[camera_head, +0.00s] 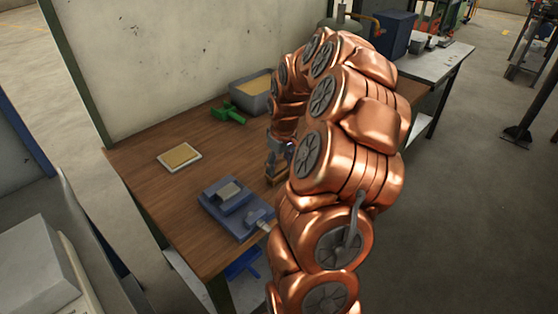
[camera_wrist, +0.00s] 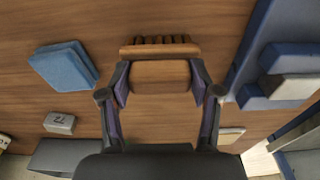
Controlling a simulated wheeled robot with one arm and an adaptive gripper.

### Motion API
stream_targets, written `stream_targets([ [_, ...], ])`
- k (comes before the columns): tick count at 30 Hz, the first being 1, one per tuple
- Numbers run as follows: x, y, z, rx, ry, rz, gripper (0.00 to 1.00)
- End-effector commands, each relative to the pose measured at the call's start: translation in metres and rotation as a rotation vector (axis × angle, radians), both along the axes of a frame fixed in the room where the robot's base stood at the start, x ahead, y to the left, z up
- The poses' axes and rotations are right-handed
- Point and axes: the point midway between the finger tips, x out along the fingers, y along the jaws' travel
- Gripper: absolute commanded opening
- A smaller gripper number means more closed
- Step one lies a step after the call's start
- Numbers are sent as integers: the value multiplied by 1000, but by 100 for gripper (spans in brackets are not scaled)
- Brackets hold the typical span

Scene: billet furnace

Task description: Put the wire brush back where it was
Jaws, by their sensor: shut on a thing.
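The wire brush (camera_wrist: 160,74) has a wooden block body and a row of brown tufts along its far edge. It sits between the two fingers of my gripper (camera_wrist: 160,82) in the wrist view, and both fingers press on its ends. In the head view my gripper (camera_head: 277,160) points down over the wooden workbench (camera_head: 150,190), just right of the blue vise. A small brown part of the brush (camera_head: 276,180) shows below it; the arm hides the rest. I cannot tell whether the brush touches the bench top.
The blue vise (camera_head: 238,208) stands at the bench's front edge. A tan pad on a pale tray (camera_head: 180,156), a green tool (camera_head: 228,114) and a grey bin (camera_head: 252,94) lie farther back. The wrist view shows a folded blue cloth (camera_wrist: 63,66) and a grey block (camera_wrist: 60,123).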

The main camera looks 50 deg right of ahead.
Motion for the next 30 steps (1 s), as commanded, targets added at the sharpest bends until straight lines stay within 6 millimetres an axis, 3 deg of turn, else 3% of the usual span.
stream_targets([
  [10,0,-1,-4,-2,-3,0,30],
  [11,0,-1,-3,-2,-3,0,65],
  [18,0,-1,-2,-3,-3,0,88],
  [30,0,-1,3,-2,-3,0,88],
])
